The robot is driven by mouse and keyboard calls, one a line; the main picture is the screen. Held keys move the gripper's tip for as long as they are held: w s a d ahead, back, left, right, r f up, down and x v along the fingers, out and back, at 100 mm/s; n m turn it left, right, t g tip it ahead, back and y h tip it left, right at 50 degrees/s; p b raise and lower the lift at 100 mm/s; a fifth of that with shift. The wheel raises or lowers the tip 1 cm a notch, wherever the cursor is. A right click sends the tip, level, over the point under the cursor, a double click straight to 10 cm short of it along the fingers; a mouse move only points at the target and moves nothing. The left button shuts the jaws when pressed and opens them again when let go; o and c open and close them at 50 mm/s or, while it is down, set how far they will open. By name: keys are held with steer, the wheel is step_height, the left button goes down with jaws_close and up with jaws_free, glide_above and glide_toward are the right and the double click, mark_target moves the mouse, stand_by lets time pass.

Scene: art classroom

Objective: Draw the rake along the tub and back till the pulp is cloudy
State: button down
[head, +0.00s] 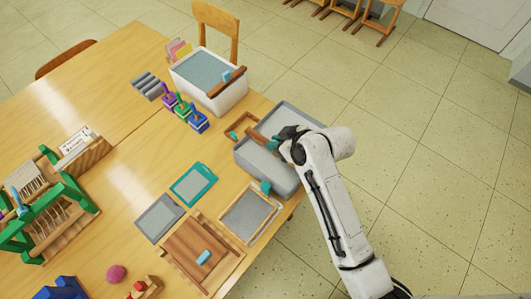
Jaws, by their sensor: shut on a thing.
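The grey tub (284,183) stands at the right edge of the wooden table and holds pale grey pulp (257,158). My gripper (284,142) is over the tub's far half, shut on the rake. The rake (260,138) shows as a brown bar with a teal part beside my fingers. It lies across the tub, low over the pulp. My gripper and wrist hide part of the rake and the tub's right side. I cannot tell how deep the rake sits or how cloudy the pulp is.
A white tub (236,98) with blue-grey contents and a brown bar on its rim stands behind left. A small wooden frame (238,123) lies beside the grey tub. A framed screen (250,214), teal frame (194,184) and wooden board (199,252) lie in front.

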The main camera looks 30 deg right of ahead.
steer(key=w+d+b, duration=0.1)
steer(key=w+d, duration=0.1)
steer(key=d, duration=0.5)
steer(key=w+d+b, duration=0.1)
steer(key=w+d, duration=0.2)
steer(key=d, duration=0.5)
steer(key=shift+d+b, duration=0.2)
steer(key=shift+b, duration=0.2)
steer(key=shift+f, duration=0.1)
steer(key=c, duration=1.2)
jaws_free()
steer(key=shift+d, duration=0.2)
steer(key=shift+o, duration=0.4)
steer(key=shift+a, duration=0.1)
steer(key=v, duration=1)
steer(key=shift+s+r+b, duration=0.25)
steer(key=shift+r+b, duration=0.05)
steer(key=shift+r, duration=0.05)
